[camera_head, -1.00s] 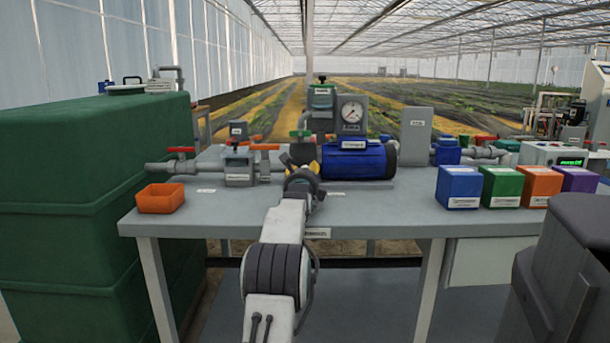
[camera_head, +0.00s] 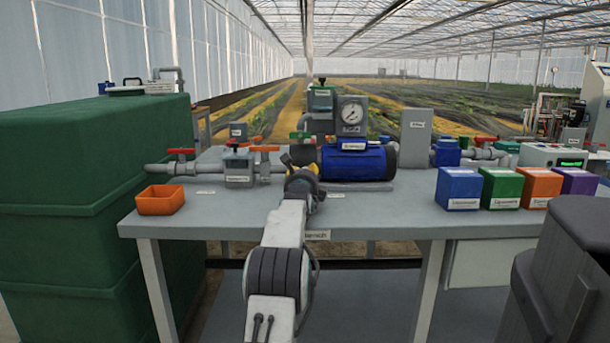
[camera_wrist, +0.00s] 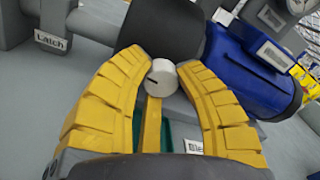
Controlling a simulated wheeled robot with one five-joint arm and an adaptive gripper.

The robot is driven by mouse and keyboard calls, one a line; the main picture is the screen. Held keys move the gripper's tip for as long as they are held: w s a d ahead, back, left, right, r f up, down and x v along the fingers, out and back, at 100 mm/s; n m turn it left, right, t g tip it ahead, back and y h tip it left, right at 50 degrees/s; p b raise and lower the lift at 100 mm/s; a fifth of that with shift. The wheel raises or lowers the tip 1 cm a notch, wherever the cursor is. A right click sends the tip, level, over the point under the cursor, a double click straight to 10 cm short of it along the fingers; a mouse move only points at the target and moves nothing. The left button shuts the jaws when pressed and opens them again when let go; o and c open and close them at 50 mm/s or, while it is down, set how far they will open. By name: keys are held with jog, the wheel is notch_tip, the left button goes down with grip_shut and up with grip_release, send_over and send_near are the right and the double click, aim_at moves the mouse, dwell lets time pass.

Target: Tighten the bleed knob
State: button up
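The bleed knob (camera_wrist: 162,77) is a small white round knob with a dark mark on its face. It shows between my fingertips in the wrist view. My gripper (camera_wrist: 165,71) has yellow ribbed fingers, one on each side of the knob, with the tips against its edges. A further yellow strip shows below the knob. A partly hidden label beginning "Blee" (camera_wrist: 193,147) sits below right. In the head view my gripper (camera_head: 316,170) is at the left end of the blue pump (camera_head: 358,161), and the knob is hidden there.
The grey bench (camera_head: 390,205) carries an orange bin (camera_head: 161,200), piping with red and orange valve handles (camera_head: 267,148), a pressure gauge (camera_head: 352,114) and several coloured boxes (camera_head: 501,187). A green tank (camera_head: 90,210) stands at left. The front middle bench top is clear.

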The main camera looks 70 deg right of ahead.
grip_shut()
jog(key=shift+r+m+p, duration=0.25)
jog(key=shift+m+p, duration=0.15)
jog(key=shift+p, duration=0.2)
jog(key=shift+m+p, duration=0.5)
jog(key=shift+f+m+p, duration=0.15)
jog(key=shift+m+p, duration=0.4)
jog(key=shift+m, duration=0.85)
jog(key=shift+w, duration=0.1)
jog(key=o, duration=0.5)
grip_release()
jog(key=shift+o, duration=0.2)
